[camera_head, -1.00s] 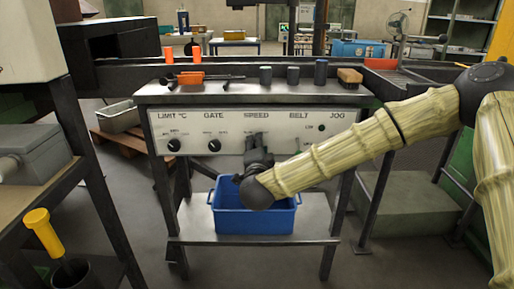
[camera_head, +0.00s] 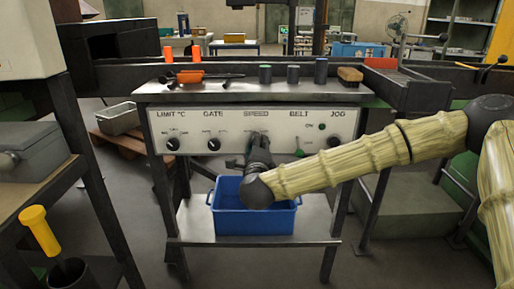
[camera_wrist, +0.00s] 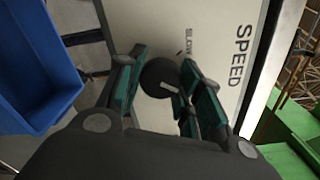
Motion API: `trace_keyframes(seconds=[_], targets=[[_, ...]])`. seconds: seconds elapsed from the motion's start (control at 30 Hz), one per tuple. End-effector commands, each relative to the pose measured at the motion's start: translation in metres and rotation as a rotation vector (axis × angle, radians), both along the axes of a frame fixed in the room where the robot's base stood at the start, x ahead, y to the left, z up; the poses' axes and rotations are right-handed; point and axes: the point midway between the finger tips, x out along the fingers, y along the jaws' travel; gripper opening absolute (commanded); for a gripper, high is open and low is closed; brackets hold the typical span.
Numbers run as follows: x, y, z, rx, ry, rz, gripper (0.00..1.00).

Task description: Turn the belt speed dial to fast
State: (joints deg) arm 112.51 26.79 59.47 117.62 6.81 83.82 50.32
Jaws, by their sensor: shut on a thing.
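The speed dial (camera_wrist: 157,74) is a dark round knob on the white panel, under the word SPEED. In the wrist view it sits between my gripper's two green-padded fingers. A short pale mark shows at its edge, and the word SLOW is printed beside it. The FAST marking is not readable, so I cannot tell the exact setting. In the head view my gripper (camera_head: 258,143) is at the panel under SPEED, shut on the dial and hiding most of it. The control panel (camera_head: 186,126) also carries LIMIT, GATE, BELT and JOG controls.
The limit knob (camera_head: 172,144) and gate knob (camera_head: 214,145) are to the left. The green belt control (camera_head: 300,152) and the jog knob (camera_head: 335,141) are to the right. A blue bin (camera_head: 255,222) stands on the shelf below.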

Motion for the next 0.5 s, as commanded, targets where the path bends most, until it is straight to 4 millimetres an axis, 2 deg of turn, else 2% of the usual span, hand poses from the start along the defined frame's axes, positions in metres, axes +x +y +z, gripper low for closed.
trace_keyframes(seconds=[0.5], targets=[[-0.0005,0.0,-0.0017,0.035,0.002,0.0,0.12]])
